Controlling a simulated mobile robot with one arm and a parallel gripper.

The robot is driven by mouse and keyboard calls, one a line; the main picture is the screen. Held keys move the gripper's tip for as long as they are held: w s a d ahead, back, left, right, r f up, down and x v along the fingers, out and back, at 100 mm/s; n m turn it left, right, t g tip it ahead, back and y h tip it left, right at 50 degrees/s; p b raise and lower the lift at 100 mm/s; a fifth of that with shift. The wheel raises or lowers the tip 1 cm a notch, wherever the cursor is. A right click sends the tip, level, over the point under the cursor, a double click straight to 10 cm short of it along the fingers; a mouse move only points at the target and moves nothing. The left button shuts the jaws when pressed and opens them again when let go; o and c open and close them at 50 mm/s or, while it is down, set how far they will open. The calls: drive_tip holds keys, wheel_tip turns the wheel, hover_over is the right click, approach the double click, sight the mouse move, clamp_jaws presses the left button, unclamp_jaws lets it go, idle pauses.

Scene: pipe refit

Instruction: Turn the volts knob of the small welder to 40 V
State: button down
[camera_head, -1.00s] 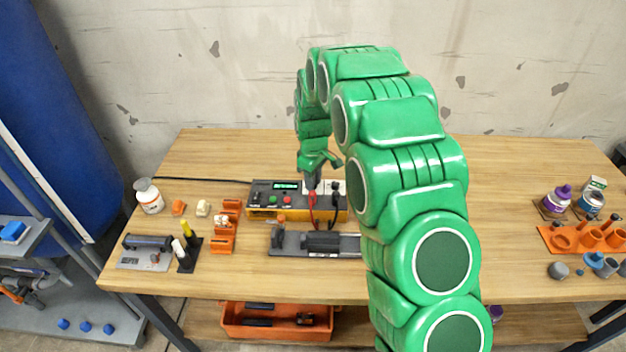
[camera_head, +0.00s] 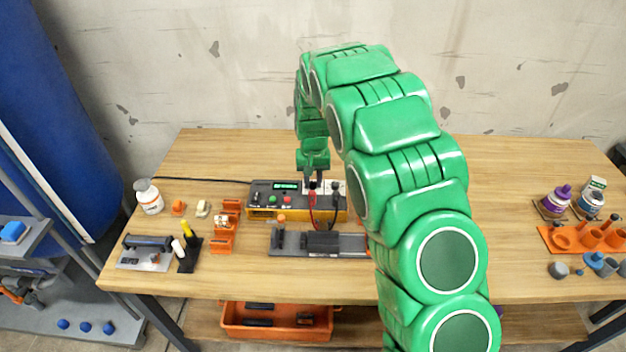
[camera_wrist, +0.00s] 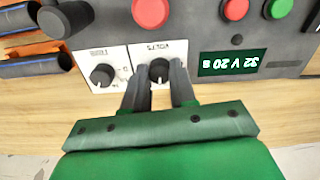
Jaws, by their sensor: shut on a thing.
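The small welder (camera_head: 265,207), a dark box with a yellow lower front, stands at the back left of the workbench. In the wrist view its green display (camera_wrist: 233,62) appears upside down and reads about "32 V 20 s". The black volts knob (camera_wrist: 159,70) sits on a white plate marked VOLTS. My gripper (camera_wrist: 161,75) is shut on this knob, with one dark finger on each side. In the head view my gripper (camera_head: 313,184) is small and partly hidden at the welder's top. A second knob (camera_wrist: 102,76) is on the neighbouring white plate, clear of the fingers.
Red and black leads (camera_head: 312,205) run from the welder's front. A dark fixture (camera_head: 290,243) lies in front of it.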

sight(313, 182)
drive_tip(key=m, duration=0.6)
drive_tip(key=shift+m, duration=0.3)
idle(0.4)
drive_tip(key=c, duration=0.9)
unclamp_jaws()
drive_tip(key=shift+r, duration=0.1)
wheel_tip(313, 182, up, 8)
drive_tip(key=shift+f, duration=0.25)
drive_tip(key=shift+r, duration=0.1)
